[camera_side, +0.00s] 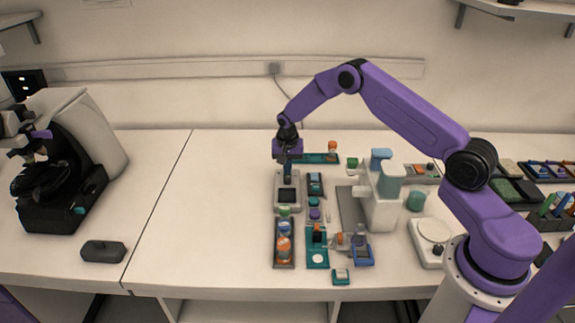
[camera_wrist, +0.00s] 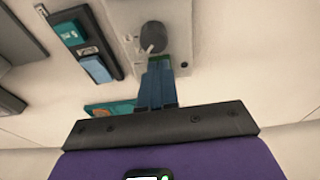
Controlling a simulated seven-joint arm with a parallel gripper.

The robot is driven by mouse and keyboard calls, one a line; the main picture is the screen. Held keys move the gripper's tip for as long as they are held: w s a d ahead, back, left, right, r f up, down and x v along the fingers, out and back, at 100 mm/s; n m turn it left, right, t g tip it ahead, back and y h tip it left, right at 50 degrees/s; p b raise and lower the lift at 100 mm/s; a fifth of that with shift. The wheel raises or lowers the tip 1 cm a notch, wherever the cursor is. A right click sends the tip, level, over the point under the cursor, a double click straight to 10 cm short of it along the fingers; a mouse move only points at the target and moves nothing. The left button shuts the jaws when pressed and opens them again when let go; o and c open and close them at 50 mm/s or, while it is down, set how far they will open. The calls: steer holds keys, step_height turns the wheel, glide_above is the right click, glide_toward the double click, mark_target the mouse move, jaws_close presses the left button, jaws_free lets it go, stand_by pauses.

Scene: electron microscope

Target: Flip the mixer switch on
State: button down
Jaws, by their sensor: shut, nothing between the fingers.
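A small light-grey device (camera_side: 278,204) with a dark square panel on top stands near the middle of the bench; it appears to be the mixer. In the wrist view its pale housing (camera_wrist: 185,14) carries a dark round knob (camera_wrist: 152,37) with a short light lever, likely the switch. My gripper (camera_side: 287,180) points down at the back end of this device. In the wrist view its blue fingers (camera_wrist: 158,63) are together and empty, their tips just by the knob. I cannot tell whether they touch it, and the switch is too small to read in the side view.
A teal-and-dark tray (camera_side: 315,184) stands close to the right of the device. A tray of bottles (camera_side: 284,262) lies in front. A taller white apparatus (camera_side: 384,213) stands further right. A microscope (camera_side: 75,160) is at far left. The bench left of the device is clear.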

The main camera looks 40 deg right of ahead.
steer(key=shift+s+a+f, duration=0.15)
steer(key=shift+f, duration=0.25)
steer(key=shift+r, duration=0.1)
steer(key=shift+w+d+r, duration=0.3)
steer(key=shift+w+d, duration=0.25)
steer(key=shift+r, duration=0.1)
